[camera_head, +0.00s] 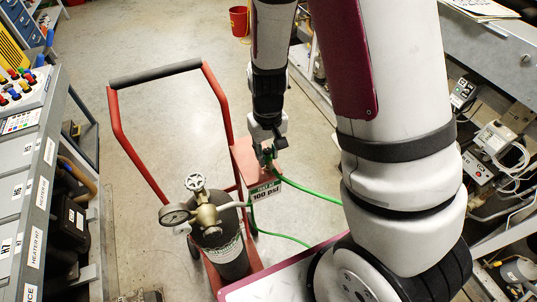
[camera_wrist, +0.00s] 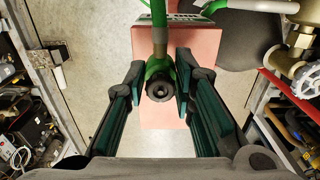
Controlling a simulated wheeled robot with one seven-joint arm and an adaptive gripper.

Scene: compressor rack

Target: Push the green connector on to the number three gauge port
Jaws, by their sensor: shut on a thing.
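My gripper (camera_head: 268,150) is over the salmon-pink block on the cart, below the middle of the head view. In the wrist view my gripper (camera_wrist: 161,82) is shut on the green connector (camera_wrist: 158,70), a round fitting with a dark open end facing the camera. A green hose (camera_wrist: 159,22) runs from it toward the top of the wrist view. In the head view the green hose (camera_head: 312,190) runs right behind my arm, and the connector is small and partly hidden. I cannot make out a number three gauge port in either view.
The pink block (camera_head: 243,157) bears a "100 psi" label (camera_head: 265,191). A red cart (camera_head: 118,130) carries a dark gas cylinder (camera_head: 228,255) with a gauge (camera_head: 175,215). A labelled panel (camera_head: 28,180) is at left; instruments (camera_head: 495,138) are at right.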

